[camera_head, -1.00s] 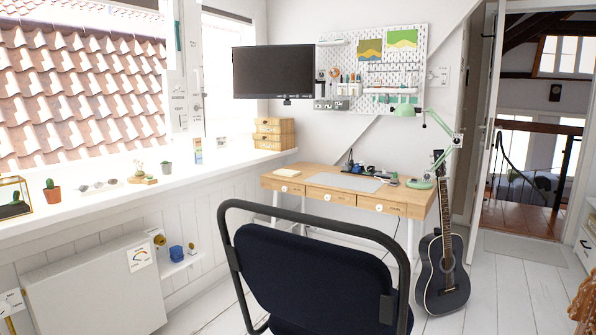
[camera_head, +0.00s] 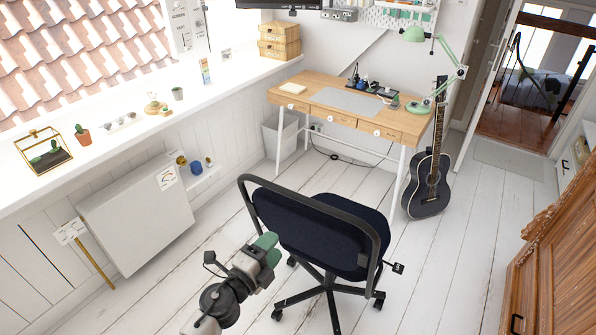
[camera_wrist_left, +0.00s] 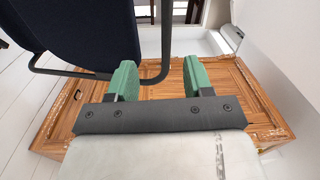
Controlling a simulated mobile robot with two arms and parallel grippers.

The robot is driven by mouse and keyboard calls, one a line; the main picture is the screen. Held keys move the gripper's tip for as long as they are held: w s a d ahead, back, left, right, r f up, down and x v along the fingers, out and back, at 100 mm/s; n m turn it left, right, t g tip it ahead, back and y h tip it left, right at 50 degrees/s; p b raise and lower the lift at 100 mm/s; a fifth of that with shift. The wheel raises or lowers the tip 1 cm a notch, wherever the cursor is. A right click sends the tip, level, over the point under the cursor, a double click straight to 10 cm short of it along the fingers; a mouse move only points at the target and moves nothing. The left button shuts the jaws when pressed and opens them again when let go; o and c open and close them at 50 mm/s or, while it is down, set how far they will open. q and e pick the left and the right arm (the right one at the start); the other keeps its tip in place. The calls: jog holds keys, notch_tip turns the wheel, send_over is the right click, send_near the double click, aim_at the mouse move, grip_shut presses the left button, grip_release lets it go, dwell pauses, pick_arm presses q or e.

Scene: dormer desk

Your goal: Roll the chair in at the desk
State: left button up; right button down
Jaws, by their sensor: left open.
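The dark blue swivel chair (camera_head: 308,229) stands on the floor in front of the desk, its black-framed backrest toward me and its seat toward the desk. Floor shows between the chair and the wooden desk (camera_head: 340,112). My left gripper (camera_head: 267,248) is open just left of the backrest's lower left part. In the left wrist view, a lower corner of the chair's tube frame (camera_wrist_left: 160,78) shows between the two green fingers of the gripper (camera_wrist_left: 160,82); whether they touch it I cannot tell. My right gripper is out of view.
A guitar (camera_head: 428,185) leans beside the desk's right end. A white bin (camera_head: 281,135) stands by its left legs. A white radiator (camera_head: 138,215) lines the left wall. A carved wooden cabinet (camera_head: 556,262) stands at right. Floor between chair and desk looks clear.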

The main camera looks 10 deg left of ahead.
aim_at(298, 199)
pick_arm(q)
jog(key=shift+y, duration=0.6)
jog(key=x, duration=0.5)
jog(key=a+r+b+x, duration=0.1)
jog(key=x, duration=0.9)
jog(key=shift+w+a+r, duration=0.2)
jog(key=shift+w+a, duration=0.1)
jog(key=shift+w, duration=0.05)
jog(key=shift+w+d+r, duration=0.1)
jog(key=shift+w+d, duration=0.1)
jog(key=shift+w, duration=0.45)
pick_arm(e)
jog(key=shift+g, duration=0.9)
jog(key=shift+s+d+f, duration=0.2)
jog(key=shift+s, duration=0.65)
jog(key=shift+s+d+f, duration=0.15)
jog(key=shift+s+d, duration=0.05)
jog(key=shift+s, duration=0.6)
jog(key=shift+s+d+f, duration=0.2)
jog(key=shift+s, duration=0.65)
pick_arm(q)
grip_shut()
jog(key=shift+s, duration=0.1)
